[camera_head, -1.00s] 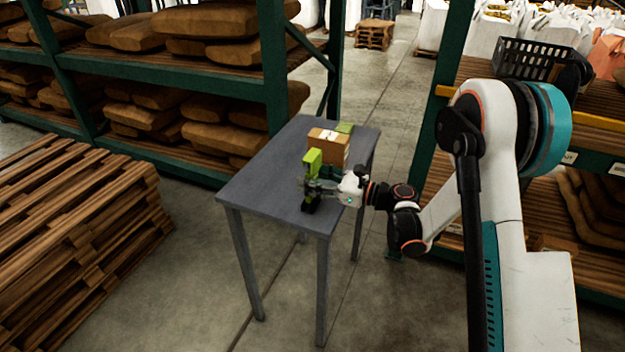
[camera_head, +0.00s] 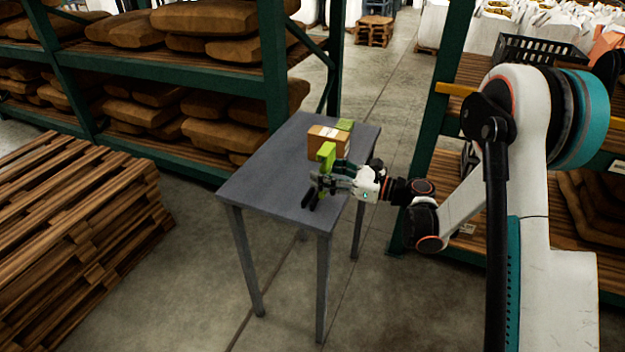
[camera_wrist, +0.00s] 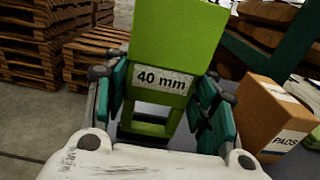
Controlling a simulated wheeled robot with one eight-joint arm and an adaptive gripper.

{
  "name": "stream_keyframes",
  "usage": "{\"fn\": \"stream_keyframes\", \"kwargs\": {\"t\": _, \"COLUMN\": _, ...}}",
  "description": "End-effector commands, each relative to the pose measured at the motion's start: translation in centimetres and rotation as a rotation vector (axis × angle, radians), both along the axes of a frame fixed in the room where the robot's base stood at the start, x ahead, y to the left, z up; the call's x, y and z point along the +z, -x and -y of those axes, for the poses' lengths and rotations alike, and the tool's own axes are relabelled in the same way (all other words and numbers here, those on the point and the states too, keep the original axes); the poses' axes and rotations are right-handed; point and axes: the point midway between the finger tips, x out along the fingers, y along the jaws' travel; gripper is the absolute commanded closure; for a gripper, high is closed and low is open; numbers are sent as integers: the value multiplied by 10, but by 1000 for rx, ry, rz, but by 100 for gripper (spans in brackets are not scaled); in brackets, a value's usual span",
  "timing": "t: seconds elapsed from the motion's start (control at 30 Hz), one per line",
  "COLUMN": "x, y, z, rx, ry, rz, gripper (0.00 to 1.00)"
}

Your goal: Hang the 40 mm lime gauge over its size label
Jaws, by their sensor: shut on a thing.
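The lime gauge (camera_wrist: 178,40) fills the upper middle of the wrist view, and its plate reads "40 mm". In the head view the lime gauge (camera_head: 326,157) stands out above my gripper, over the grey table (camera_head: 262,187). My gripper (camera_head: 318,184) is shut on the gauge, with teal finger pads on both sides of it in the wrist view (camera_wrist: 163,115). I cannot tell how far the gauge is above the table top. No size label for hanging can be made out in either view.
A cardboard box (camera_head: 328,140) stands on the table; the wrist view shows the box (camera_wrist: 268,125) marked "PADS" at right. A small green item (camera_head: 344,125) lies behind it. Pallets (camera_head: 80,215) are stacked at left, and racks with sacks (camera_head: 205,55) stand behind.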

Motion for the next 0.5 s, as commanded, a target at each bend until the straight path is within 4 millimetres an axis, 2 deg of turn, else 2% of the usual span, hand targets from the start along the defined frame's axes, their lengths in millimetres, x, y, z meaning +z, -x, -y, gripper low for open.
{"fn": "stream_keyframes", "kwargs": {"t": 0.5, "x": 0, "y": 16, "z": 45, "rx": -2, "ry": 0, "rz": 0, "gripper": 69}}
